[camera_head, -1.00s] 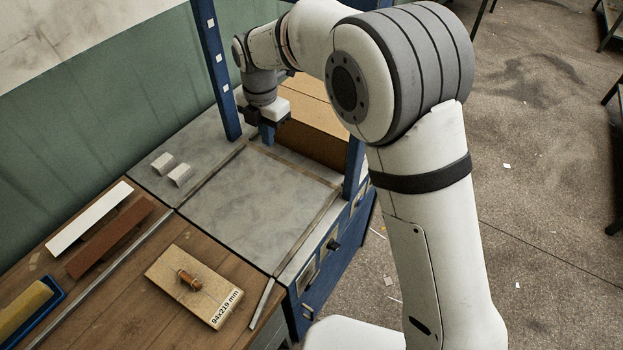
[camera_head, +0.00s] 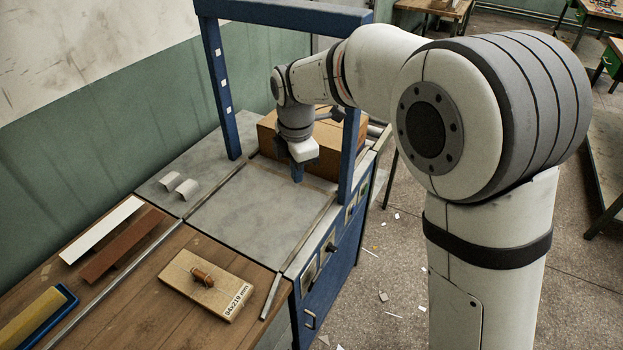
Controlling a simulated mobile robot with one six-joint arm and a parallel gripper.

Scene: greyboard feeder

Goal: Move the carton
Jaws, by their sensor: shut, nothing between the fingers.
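The carton (camera_head: 342,138) is a brown cardboard box standing behind the blue frame, at the far end of the grey work surface. My arm, the frame post and my gripper hide parts of it. My gripper (camera_head: 297,177) points down over the grey surface, in front of the carton as seen here. Its fingers are together with nothing between them. I cannot tell whether it touches the carton or the surface.
A blue frame (camera_head: 219,90) spans the grey surface (camera_head: 245,215). On the wooden bench lie a labelled board (camera_head: 205,285) with a wooden knob, white and brown strips, and a yellow block in a blue tray. Two small light pieces (camera_head: 180,184) lie at left.

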